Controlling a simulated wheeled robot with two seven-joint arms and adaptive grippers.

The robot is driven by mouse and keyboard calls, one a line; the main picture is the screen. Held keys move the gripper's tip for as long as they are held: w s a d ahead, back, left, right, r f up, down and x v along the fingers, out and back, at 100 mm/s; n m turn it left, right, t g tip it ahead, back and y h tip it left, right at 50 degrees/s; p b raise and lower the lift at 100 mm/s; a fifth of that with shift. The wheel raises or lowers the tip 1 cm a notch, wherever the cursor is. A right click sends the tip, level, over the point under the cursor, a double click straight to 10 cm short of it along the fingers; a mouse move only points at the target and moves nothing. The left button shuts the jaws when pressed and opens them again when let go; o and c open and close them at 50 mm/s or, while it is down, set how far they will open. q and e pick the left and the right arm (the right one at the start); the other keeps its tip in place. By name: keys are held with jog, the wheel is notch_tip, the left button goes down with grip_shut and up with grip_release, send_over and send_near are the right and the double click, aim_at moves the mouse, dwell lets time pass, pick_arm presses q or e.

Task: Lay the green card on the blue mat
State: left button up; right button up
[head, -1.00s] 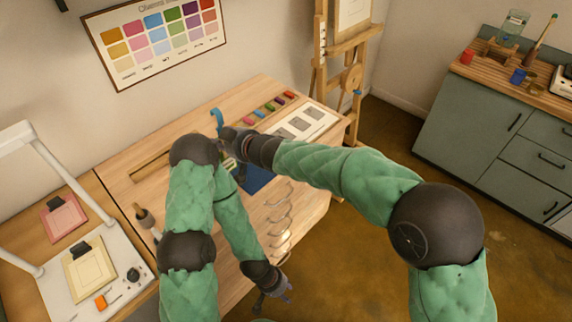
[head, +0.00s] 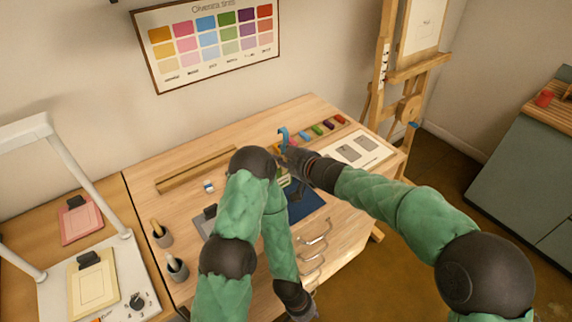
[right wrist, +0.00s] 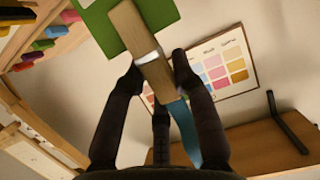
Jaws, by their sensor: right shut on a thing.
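The right wrist view shows my right gripper (right wrist: 158,72) shut on a wooden handle (right wrist: 142,45) with a white band and a blue curved end (right wrist: 185,130). The green card (right wrist: 100,25) is at the handle's far end; how they join is unclear. In the head view, my right gripper (head: 288,160) is over the table, with the blue end (head: 283,136) above it and a small green patch (head: 284,182) below. The blue mat (head: 305,207) lies below, partly hidden by my arms. My left gripper (head: 304,313) is at the bottom edge, mostly cut off.
Colored blocks (head: 318,130) and a white sheet with grey rectangles (head: 352,150) lie right of the gripper. Two dark cups (head: 177,268) stand left. A wooden strip (head: 205,170) lies at the back. Wire handles (head: 313,245) stick out at the table front.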

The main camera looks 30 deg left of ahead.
jog(key=f+b, duration=0.2)
jog(key=w+f+b, duration=0.1)
jog(key=f+b, duration=0.1)
jog(key=shift+a, duration=0.1)
dwell(0.3)
jog(key=shift+f, duration=0.15)
jog(key=o, duration=1)
